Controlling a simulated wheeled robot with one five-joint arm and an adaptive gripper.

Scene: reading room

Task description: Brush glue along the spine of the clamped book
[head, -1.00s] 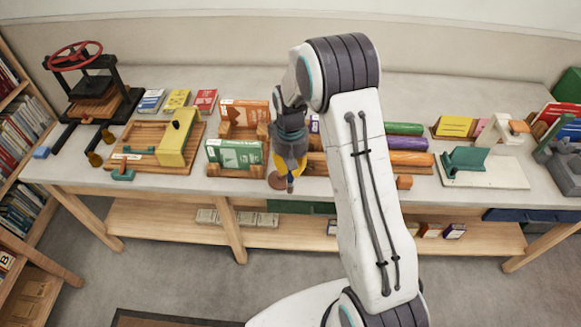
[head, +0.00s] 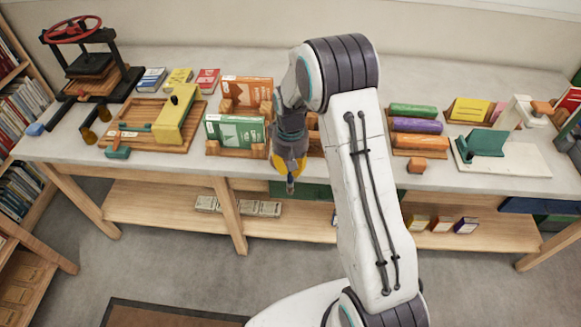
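My gripper (head: 289,160) points down near the table's front edge, left of the middle. Its yellow fingers are close together around a thin, brush-like tool (head: 290,186) that sticks out below. A green book (head: 235,131) and an orange book (head: 246,92) stand in wooden holders (head: 228,152) just left of my gripper. Farther left, a long yellow block (head: 176,114) lies on a wooden frame (head: 143,108). I cannot tell which of these is the clamped book. My gripper appears apart from them all. My arm hides the table's middle.
A black press with a red wheel (head: 71,30) stands at the table's left end. Green and purple rolls (head: 414,126) lie right of my arm. A teal tool on a white board (head: 524,158) is farther right. A bookcase (head: 25,110) stands at the left.

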